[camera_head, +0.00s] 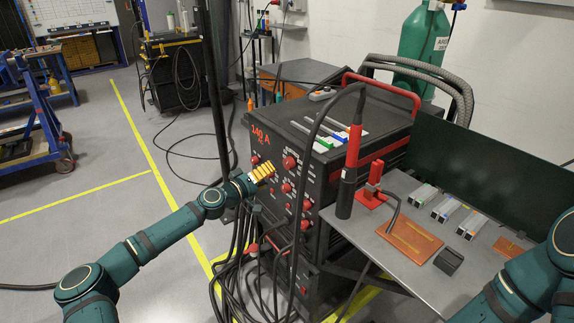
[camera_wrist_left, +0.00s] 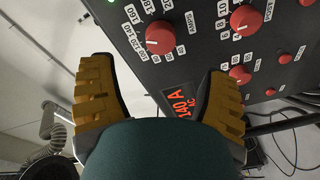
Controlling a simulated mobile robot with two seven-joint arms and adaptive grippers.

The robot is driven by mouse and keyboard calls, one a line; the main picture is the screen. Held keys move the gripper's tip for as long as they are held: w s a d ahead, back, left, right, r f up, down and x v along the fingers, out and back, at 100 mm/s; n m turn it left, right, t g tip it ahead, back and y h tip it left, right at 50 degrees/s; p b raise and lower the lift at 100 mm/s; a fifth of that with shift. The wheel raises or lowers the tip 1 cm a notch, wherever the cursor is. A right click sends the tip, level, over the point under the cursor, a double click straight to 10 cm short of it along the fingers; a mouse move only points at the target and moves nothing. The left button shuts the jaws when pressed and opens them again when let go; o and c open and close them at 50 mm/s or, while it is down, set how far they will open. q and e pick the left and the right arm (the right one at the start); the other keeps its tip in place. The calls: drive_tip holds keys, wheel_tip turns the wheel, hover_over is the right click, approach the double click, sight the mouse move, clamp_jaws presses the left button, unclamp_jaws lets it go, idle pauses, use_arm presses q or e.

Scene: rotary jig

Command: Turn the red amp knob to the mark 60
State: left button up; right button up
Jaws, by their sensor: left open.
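The red amp knob (camera_wrist_left: 160,38) sits on the dark front panel of the welding machine, ringed by white numbers. It also shows in the head view (camera_head: 289,162). My left gripper (camera_head: 264,172) is in front of the panel, left of the knob. In the left wrist view my left gripper (camera_wrist_left: 160,75) is open and empty, with the knob beyond the gap between its yellow fingers, apart from them. My right gripper is out of view.
Other red knobs (camera_wrist_left: 245,18) sit close by on the panel. A table (camera_head: 345,225) with a red torch (camera_head: 350,165) and a copper plate (camera_head: 410,240) stands right of the machine. Black cables (camera_head: 255,280) hang below the panel.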

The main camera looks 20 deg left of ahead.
sight(286, 164)
use_arm(q)
drive_tip(key=x, duration=0.8)
drive_tip(key=shift+w+d, duration=0.15)
drive_tip(key=shift+w, duration=0.1)
drive_tip(key=c, duration=1.2)
